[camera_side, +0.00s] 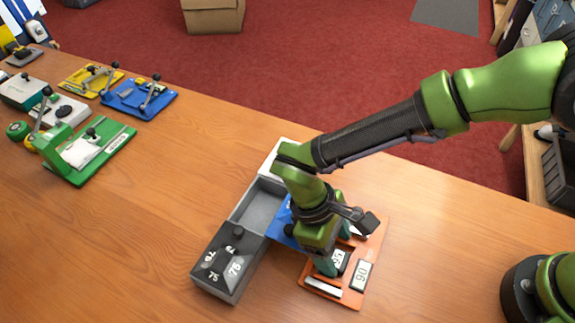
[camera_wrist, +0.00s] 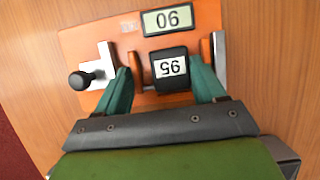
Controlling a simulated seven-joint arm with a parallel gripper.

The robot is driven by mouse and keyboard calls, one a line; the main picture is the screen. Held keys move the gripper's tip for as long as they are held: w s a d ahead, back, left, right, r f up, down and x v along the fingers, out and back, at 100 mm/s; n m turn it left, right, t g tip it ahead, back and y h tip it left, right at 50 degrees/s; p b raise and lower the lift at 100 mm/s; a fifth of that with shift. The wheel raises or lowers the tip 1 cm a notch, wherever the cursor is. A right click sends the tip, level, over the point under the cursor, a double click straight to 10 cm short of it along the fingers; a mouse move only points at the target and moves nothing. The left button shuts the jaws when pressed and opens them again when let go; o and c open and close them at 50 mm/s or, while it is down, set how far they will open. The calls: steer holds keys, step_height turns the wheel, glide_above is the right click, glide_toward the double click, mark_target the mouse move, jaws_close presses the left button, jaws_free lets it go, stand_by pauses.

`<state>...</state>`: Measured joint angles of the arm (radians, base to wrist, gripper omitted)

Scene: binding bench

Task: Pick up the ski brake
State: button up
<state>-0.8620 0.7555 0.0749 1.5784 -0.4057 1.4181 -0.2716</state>
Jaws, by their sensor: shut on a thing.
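The ski brake (camera_wrist: 170,68) is a dark block with a white label reading 95, upside down in the wrist view. It sits over an orange plate (camera_wrist: 80,42), between the two teal fingers of my gripper (camera_wrist: 163,68), which is shut on it. In the side view, my gripper (camera_side: 328,262) points down at the orange plate (camera_side: 375,240), and the brake's 95 label (camera_side: 339,262) shows beside the fingers. I cannot tell whether the brake touches the plate.
A second label reading 90 (camera_wrist: 168,20) is on the plate, near a black-knobbed lever (camera_wrist: 82,80). Left of my gripper is a grey tray (camera_side: 228,290) with dark pieces marked 75 and a bare compartment. Several coloured fixtures (camera_side: 90,150) stand far left. The front-left wood is clear.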

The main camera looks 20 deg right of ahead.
mark_target(344, 255)
steer(key=shift+r, duration=0.1)
